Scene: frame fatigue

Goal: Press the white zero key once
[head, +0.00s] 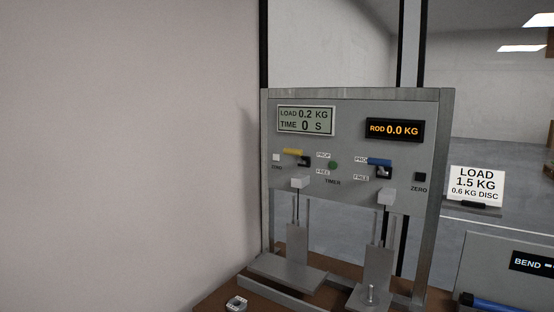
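A small white key (276,157) sits at the left side of the grey panel (345,153). The small label under it is too blurred to read surely. A black key (420,177) with the label ZERO sits at the panel's right side. The pale display (306,121) above the white key reads LOAD 0.2 KG, TIME 0 S. The dark display (394,130) reads ROD 0.0 KG. Neither of my grippers is in view.
A yellow-handled lever (293,152), a green timer button (333,165) and a blue-handled lever (379,161) share the panel. White blocks stick out below. A plain wall (120,150) stands close on the left. A sign (476,184) reads LOAD 1.5 KG, 0.6 KG DISC.

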